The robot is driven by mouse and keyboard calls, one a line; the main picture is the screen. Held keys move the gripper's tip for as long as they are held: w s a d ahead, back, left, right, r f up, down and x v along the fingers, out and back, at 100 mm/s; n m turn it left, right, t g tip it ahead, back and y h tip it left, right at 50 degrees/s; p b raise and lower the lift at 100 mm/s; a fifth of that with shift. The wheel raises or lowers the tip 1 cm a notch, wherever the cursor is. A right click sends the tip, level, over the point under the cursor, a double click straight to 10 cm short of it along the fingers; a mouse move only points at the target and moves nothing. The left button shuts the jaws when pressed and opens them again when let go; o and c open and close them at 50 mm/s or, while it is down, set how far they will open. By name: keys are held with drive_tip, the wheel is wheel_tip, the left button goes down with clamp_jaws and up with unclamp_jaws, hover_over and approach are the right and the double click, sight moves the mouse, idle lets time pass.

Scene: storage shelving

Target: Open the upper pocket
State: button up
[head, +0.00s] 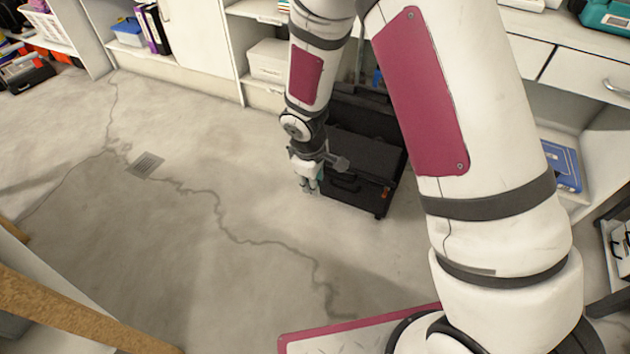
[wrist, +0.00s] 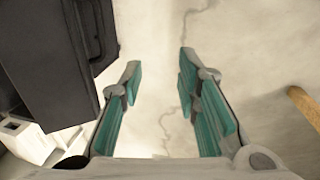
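A black case (head: 375,155) stands on the floor, with a darker upright black part behind it. A handle (head: 345,182) shows on its front. I cannot make out which part is the upper pocket. My arm partly hides the case. My gripper (head: 309,187) is at the left front of the case, pointing down. In the wrist view my gripper (wrist: 157,62) is open, with bare floor between its teal-padded fingers. The case (wrist: 40,70) fills the left side there, beside the left finger, and its handle (wrist: 98,30) is near the top. Contact is not clear.
White shelving (head: 205,40) runs along the back. A white box (head: 268,60) sits on it. A white drawer unit (head: 590,78) is at the right. A wooden edge (head: 70,310) crosses the lower left. The cracked floor (head: 170,235) left of the case is clear.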

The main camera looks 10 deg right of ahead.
wheel_tip(320, 180, up, 11)
drive_tip(key=s+a, duration=0.1)
drive_tip(key=shift+s, duration=0.4)
